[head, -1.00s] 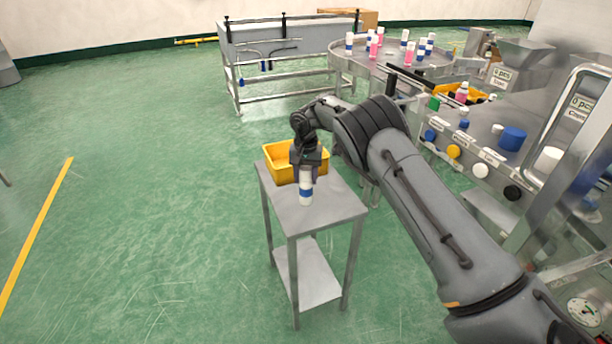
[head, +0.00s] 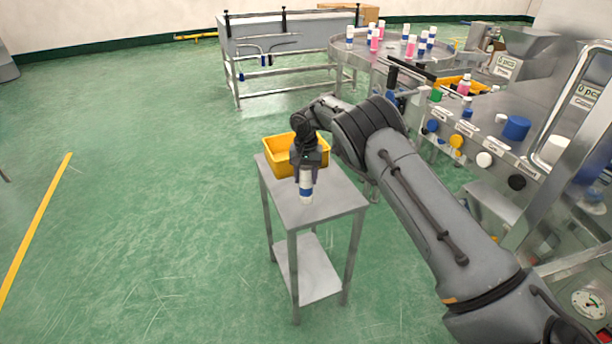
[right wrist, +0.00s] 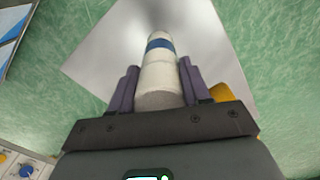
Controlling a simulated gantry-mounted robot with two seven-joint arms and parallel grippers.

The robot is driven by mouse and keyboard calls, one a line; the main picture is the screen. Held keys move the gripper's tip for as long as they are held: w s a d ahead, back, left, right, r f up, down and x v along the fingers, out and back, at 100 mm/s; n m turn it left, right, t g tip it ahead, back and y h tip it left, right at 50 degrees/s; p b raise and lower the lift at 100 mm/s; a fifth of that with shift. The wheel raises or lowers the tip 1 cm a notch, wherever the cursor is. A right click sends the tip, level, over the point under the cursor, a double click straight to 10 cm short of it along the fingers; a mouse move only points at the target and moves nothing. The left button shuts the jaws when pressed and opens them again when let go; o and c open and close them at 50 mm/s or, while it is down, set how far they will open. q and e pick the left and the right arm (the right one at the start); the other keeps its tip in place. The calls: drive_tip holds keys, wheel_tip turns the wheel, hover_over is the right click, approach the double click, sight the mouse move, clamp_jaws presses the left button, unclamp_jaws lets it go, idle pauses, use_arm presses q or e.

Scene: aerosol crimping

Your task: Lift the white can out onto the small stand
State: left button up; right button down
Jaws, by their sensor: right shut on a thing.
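The white can (head: 306,186) has a blue band and is upright at the small stand (head: 332,200), a grey metal table with a lower shelf. My right gripper (head: 306,172) is shut on the upper part of the can. In the right wrist view the can (right wrist: 160,72) sits between the two purple-grey fingers of the gripper (right wrist: 158,85), with the stand's grey top (right wrist: 105,50) behind it. I cannot tell whether the can's bottom touches the stand top. My left gripper is not in view.
A yellow bin (head: 280,152) stands on the back of the stand, just behind my gripper. To the right is a machine with coloured buttons (head: 456,141). A round table (head: 345,55) with several white and pink cans is behind. Green floor is clear on the left.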

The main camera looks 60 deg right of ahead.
drive_tip(key=shift+f, duration=0.35)
drive_tip(key=shift+f, duration=0.15)
drive_tip(key=shift+c, duration=2.2)
unclamp_jaws()
wheel_tip(320, 180, up, 10)
drive_tip(key=p, duration=0.3)
drive_tip(key=shift+r, duration=0.45)
